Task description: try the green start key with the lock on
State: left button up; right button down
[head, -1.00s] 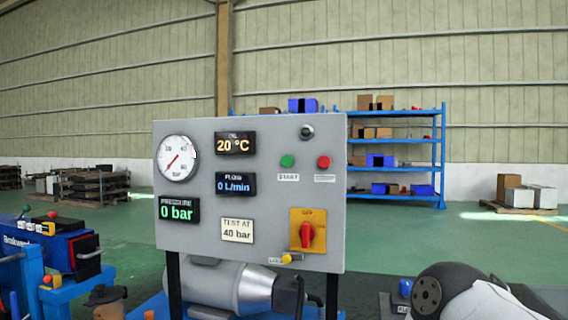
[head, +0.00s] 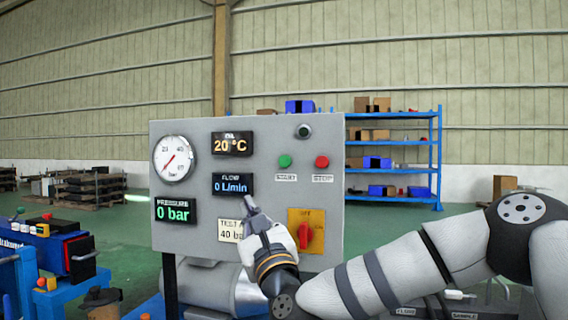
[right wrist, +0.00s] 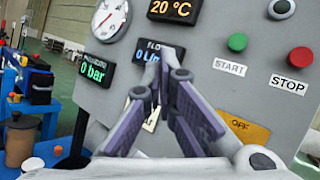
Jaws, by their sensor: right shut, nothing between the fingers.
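The green START key (head: 285,161) is on the upper right of the grey panel (head: 205,130); the right wrist view shows it to the right of my fingers (right wrist: 237,42). My right gripper (head: 249,203) is shut and empty in front of the panel, below and left of the key, by the flow display. In the right wrist view its fingertips (right wrist: 163,65) meet. The red switch (head: 304,236) sits on its yellow plate, right of the gripper. The lock below it is hidden by my right gripper and wrist. My left gripper is not in view.
The red STOP key (head: 322,162) is just right of the green key. The pressure display (head: 173,211) reads 0 bar and the flow display (head: 233,184) 0 L/min. A blue bench (head: 60,255) stands at left, and blue shelves (head: 437,160) stand far behind.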

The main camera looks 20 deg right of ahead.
aim_at(282, 161)
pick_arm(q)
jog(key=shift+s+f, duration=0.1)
pick_arm(e)
jog(key=d+r+m+t+h, duration=0.2)
jog(key=r+m, duration=0.3)
jog(key=r, duration=0.4)
jog(key=shift+s+d+r+h, duration=0.3)
jog(key=shift+s+d+h, duration=0.1)
jog(key=shift+d+h, duration=0.4)
jog(key=shift+d, duration=0.1)
